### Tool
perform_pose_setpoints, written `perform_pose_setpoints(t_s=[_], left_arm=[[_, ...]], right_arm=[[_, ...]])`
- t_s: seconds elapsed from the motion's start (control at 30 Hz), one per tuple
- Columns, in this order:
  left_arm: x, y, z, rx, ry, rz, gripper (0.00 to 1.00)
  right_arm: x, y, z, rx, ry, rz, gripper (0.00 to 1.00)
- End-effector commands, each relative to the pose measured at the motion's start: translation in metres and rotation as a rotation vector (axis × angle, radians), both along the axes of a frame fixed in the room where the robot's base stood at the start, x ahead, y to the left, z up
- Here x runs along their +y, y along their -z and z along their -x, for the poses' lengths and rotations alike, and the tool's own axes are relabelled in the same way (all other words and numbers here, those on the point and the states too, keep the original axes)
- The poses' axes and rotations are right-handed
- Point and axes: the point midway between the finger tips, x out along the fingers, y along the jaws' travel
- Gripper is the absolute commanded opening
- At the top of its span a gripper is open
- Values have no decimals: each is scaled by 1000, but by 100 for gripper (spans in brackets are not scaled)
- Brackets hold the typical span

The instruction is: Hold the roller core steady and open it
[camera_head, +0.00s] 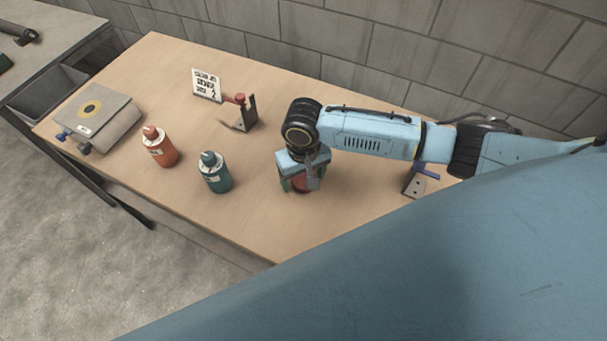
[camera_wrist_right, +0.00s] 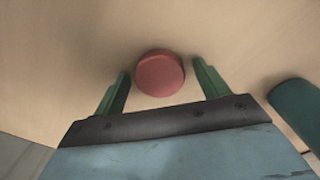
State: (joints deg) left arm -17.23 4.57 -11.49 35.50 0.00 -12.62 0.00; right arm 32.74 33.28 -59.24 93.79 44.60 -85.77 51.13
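A short, round red piece, perhaps an end of the roller core (camera_head: 300,183), is low at the table under my right gripper (camera_head: 299,187). In the right wrist view the red piece (camera_wrist_right: 160,74) lies between the green fingers, with a gap on each side. The right gripper is open and points down around it. In the head view the gripper hides most of the piece. I cannot tell whether it is one part or has a lid. My left gripper is not in view.
On the wooden table (camera_head: 190,85) stand an orange bottle (camera_head: 160,148), a teal bottle (camera_head: 215,174), a grey box (camera_head: 98,118), a bracket with a red part (camera_head: 246,112), a printed card (camera_head: 206,84) and a bracket with a blue part (camera_head: 415,184). A block wall is behind.

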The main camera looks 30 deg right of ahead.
Motion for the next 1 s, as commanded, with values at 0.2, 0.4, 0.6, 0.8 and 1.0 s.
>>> perform_pose_setpoints(t_s=[0.2, 0.4, 0.6, 0.8, 1.0], left_arm=[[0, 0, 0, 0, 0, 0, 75], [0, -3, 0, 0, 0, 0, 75], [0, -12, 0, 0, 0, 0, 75], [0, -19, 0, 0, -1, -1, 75], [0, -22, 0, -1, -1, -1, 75]], right_arm=[[0, 0, 0, 0, 0, 0, 74], [0, -16, 0, -2, -1, 0, 74], [0, -59, -1, -4, -1, -1, 74], [0, -98, -1, -2, 0, 0, 74], [0, -120, -1, -1, 1, 0, 74]])
